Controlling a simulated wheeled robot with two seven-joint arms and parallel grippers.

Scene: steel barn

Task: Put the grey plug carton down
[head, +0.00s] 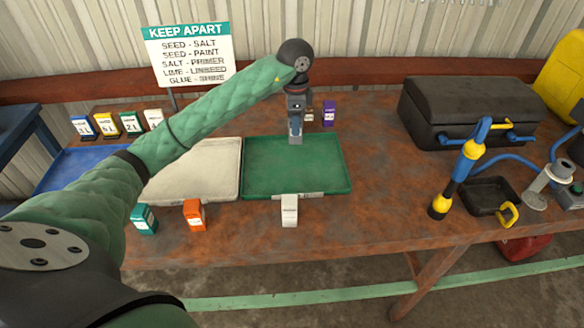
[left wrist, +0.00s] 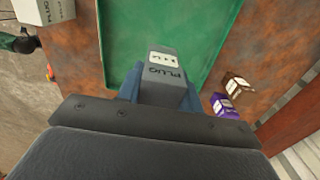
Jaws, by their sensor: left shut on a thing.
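My left gripper (head: 296,122) points down over the back of the green tray (head: 265,178) and is shut on the grey plug carton (head: 296,139). In the left wrist view the carton (left wrist: 168,72) shows its PLUG label between the fingers, with green tray surface beside it. I cannot tell whether its base touches the tray. A second pale grey carton (head: 289,210) stands at the tray's front edge; it also shows in the left wrist view (left wrist: 60,10). My right gripper is not identifiable in either view.
A purple carton (head: 328,113) stands behind the tray. A cream tray (head: 195,172) adjoins on the left, with orange (head: 194,215) and teal (head: 144,219) cartons in front. A black case (head: 465,110) stands at right. Most of the green tray is bare.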

